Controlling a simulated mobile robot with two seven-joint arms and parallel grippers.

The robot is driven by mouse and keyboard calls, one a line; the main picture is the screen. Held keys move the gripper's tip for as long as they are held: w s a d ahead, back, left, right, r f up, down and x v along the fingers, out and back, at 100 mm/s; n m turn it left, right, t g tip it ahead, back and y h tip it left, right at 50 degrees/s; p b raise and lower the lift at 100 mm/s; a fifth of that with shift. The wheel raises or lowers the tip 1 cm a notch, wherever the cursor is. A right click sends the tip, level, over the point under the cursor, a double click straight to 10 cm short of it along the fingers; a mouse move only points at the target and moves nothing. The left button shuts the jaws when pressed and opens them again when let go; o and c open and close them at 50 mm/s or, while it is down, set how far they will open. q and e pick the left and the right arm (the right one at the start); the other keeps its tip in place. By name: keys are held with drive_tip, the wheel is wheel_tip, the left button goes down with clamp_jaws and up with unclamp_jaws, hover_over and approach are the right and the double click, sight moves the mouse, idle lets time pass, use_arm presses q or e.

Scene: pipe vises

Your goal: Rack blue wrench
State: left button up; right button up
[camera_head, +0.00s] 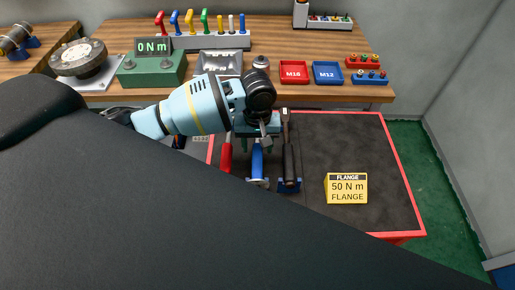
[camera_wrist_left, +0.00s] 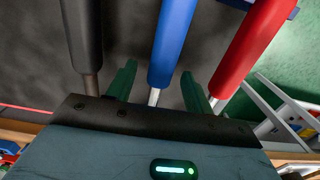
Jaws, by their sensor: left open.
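The blue wrench (camera_head: 257,160) lies in a holder on the dark mat in the head view, between a red-handled tool (camera_head: 226,158) and a black-handled tool (camera_head: 289,165). My left gripper (camera_head: 257,141) is open over the upper end of the blue wrench. In the left wrist view the blue handle (camera_wrist_left: 174,45) runs down between the two green fingers of the gripper (camera_wrist_left: 158,88), with its metal shank at their level. I cannot tell whether the fingers touch it. The gripper body hides the far end of the wrench. My right gripper is not in view.
On the wooden bench stand a rack of coloured wrenches (camera_head: 210,42), a green torque display (camera_head: 152,70), a red M16 tray (camera_head: 294,72) and a blue M12 tray (camera_head: 328,73). A yellow flange sign (camera_head: 346,188) stands on the mat (camera_head: 385,195); the mat's right side is mostly clear.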

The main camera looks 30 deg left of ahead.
use_arm(q)
drive_tip(key=shift+r, duration=2.6)
